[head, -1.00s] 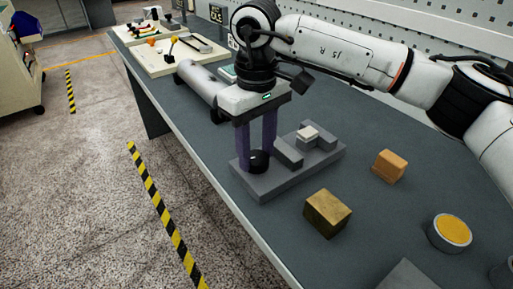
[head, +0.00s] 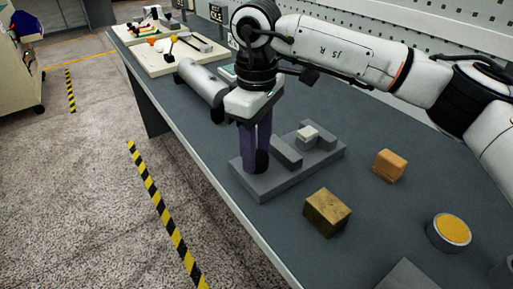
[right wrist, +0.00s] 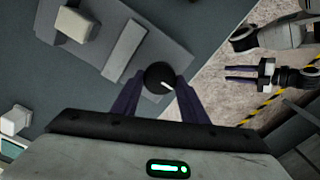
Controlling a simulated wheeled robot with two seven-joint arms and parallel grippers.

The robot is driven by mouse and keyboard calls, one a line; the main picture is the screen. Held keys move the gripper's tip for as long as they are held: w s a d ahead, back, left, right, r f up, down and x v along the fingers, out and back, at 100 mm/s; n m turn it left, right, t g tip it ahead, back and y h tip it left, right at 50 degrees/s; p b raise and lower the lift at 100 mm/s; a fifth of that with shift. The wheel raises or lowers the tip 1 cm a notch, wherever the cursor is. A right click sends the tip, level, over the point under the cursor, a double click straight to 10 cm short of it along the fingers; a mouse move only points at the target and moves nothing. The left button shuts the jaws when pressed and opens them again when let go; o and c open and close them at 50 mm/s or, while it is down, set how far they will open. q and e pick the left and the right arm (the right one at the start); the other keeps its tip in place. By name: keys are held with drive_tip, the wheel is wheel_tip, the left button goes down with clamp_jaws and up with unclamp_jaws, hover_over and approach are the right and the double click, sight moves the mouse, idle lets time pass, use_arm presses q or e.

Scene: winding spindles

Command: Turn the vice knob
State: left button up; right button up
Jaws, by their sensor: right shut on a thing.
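A brass-coloured block (head: 327,213), an orange block (head: 389,165) and a round tin with a yellow top (head: 450,231) stand on the bench right of the vice. A grey cylinder (head: 202,83) lies behind the gripper. The bench's left edge is close to the vice.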

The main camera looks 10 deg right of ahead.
sight(257, 157)
drive_tip(key=shift+r, duration=0.1)
drive_tip(key=o, duration=1)
drive_tip(key=shift+o, duration=0.2)
wheel_tip(257, 157, up, 10)
drive_tip(key=p, duration=0.1)
drive_tip(key=shift+p, duration=0.3)
